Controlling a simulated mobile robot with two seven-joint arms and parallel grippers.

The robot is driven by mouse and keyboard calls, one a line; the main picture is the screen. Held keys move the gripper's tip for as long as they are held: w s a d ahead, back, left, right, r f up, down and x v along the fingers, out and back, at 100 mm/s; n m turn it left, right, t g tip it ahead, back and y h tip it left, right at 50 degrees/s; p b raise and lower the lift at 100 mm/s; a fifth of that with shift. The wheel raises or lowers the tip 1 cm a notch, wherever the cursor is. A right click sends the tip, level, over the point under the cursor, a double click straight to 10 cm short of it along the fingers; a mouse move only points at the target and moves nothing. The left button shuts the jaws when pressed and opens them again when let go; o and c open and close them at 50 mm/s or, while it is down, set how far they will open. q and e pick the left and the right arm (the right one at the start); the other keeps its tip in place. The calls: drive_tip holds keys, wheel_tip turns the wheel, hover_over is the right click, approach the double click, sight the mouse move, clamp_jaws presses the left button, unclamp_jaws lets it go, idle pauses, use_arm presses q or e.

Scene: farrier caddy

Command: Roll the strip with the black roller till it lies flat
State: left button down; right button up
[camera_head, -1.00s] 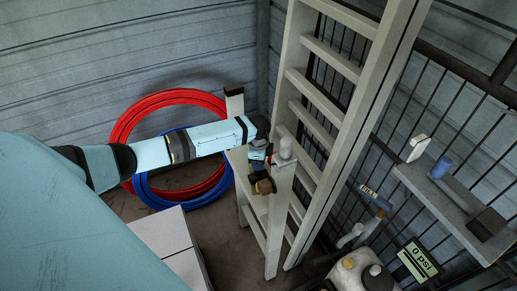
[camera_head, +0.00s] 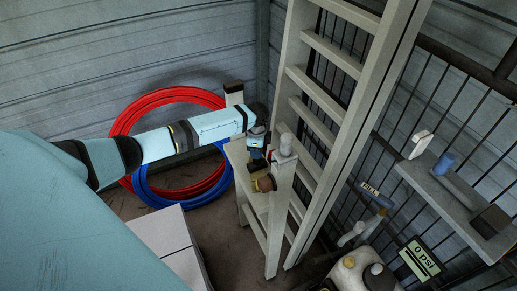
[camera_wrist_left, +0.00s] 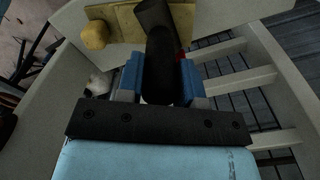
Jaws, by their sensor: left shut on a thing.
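My left gripper (camera_head: 257,150) reaches in from the left over a narrow pale stand. In the left wrist view its blue fingers (camera_wrist_left: 160,68) are shut on the handle of the black roller (camera_wrist_left: 158,45). The roller's dark end (camera_wrist_left: 153,13) lies over or against a tan strip (camera_wrist_left: 123,25) near the top of that view. I cannot tell whether they touch or whether the strip is fully flat. In the head view the gripper mostly hides the roller. My right gripper is in neither view.
A ladder (camera_head: 335,110) stands close to the right. Red (camera_head: 152,98) and blue (camera_head: 160,201) hose coils lie behind. A shelf (camera_head: 450,205) is farther right.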

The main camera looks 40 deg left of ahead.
use_arm(q)
drive_tip(key=shift+w+a, duration=0.25)
drive_tip(key=shift+w, duration=0.05)
drive_tip(key=shift+a, duration=0.1)
drive_tip(key=shift+w+a+b, duration=0.5)
drive_tip(key=shift+w+a, duration=0.35)
drive_tip(key=shift+w, duration=0.05)
drive_tip(key=shift+r, duration=0.1)
drive_tip(key=shift+s+d+p, duration=1)
drive_tip(key=shift+p, duration=0.2)
drive_tip(key=shift+f, duration=0.2)
